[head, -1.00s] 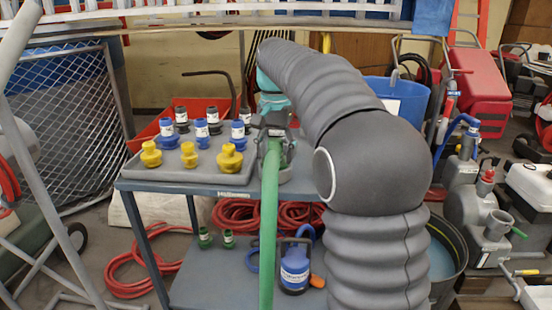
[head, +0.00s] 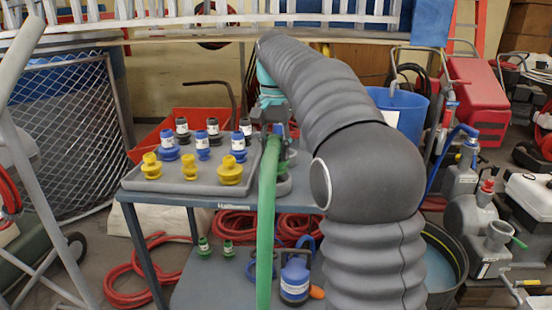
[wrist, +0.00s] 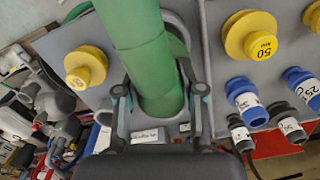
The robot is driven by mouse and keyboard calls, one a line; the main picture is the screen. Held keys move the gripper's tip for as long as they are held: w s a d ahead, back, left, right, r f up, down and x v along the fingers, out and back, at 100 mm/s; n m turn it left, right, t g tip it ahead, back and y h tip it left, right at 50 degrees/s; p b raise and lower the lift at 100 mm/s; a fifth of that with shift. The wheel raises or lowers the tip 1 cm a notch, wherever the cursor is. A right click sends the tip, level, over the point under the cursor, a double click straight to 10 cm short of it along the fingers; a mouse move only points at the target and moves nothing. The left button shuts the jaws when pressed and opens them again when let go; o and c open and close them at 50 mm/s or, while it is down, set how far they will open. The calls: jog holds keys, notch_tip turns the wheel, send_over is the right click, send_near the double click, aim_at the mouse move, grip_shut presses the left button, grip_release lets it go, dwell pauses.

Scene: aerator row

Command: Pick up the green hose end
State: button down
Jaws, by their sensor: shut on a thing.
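The green hose (head: 266,225) hangs in front of the blue-grey cart, and its upper end is at my gripper (head: 273,128). In the wrist view, my gripper (wrist: 160,100) has one finger on each side of the green hose end (wrist: 158,85) and is shut on it. The far tip of the end is partly hidden by the hose and the fingers. In the head view, a grey round part (head: 285,185) shows at the cart top just below my gripper. I cannot tell whether the hose end touches it.
A grey tray (head: 205,184) with several yellow, blue and black fittings stands left of my gripper. The wrist view shows a yellow fitting (wrist: 86,68) on the hose's other side. Below are red hose coils (head: 235,224) and a blue pump (head: 295,278).

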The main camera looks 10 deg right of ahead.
jog(key=s+d+r, duration=0.1)
jog(key=d+r, duration=0.6)
jog(key=d, duration=0.4)
jog(key=shift+d, duration=0.35)
jog(key=shift+s, duration=0.15)
